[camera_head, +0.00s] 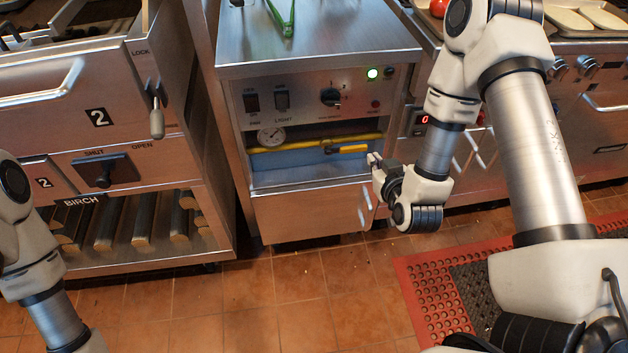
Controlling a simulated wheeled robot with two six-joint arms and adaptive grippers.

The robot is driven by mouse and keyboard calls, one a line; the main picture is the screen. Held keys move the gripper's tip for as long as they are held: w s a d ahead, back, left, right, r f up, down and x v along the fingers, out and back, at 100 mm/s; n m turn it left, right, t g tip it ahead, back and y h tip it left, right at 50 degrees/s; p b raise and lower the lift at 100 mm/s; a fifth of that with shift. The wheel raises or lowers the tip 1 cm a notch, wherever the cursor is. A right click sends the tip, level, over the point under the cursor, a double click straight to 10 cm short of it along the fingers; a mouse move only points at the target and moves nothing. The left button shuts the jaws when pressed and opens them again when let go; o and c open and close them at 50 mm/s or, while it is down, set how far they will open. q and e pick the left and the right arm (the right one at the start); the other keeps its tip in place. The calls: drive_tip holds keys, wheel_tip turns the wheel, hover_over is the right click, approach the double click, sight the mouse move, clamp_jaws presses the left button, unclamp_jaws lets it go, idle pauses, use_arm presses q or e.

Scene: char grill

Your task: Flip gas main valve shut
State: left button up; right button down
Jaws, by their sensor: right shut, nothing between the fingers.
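The gas main valve is a yellow lever (349,149) on a yellow pipe (300,144) in the recess of the middle steel cabinet. The lever lies roughly in line with the pipe. A round gauge (271,137) sits at the pipe's left end. My right gripper (373,158) is shut and empty, just right of the lever's end; I cannot tell whether they touch. My left arm shows at the lower left edge, but its gripper is out of view.
The cabinet's control panel (300,92) with a lit green lamp is above the recess. A drawer (300,214) lies below it. A grill unit with a latch handle (155,110) stands left. A red-edged mat (426,305) lies on the tiled floor.

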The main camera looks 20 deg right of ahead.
drive_tip(key=w+f+m+t+b, duration=0.1)
drive_tip(key=w+f+b, duration=0.1)
drive_tip(key=b, duration=0.4)
hover_over(358, 147)
drive_tip(key=s+a, duration=0.1)
drive_tip(key=s, duration=0.1)
wheel_tip(358, 147, down, 2)
wheel_tip(358, 147, down, 3)
drive_tip(key=shift+w+r+h+b, duration=0.15)
drive_tip(key=shift+h+b, duration=0.25)
drive_tip(key=shift+b, duration=0.1)
drive_tip(key=shift+f, duration=0.35)
use_arm(q)
wheel_tip(358, 147, down, 10)
drive_tip(key=a, duration=0.1)
drive_tip(key=shift+s+a, duration=0.3)
drive_tip(key=shift+s, duration=0.15)
use_arm(e)
drive_tip(key=shift+a, duration=0.1)
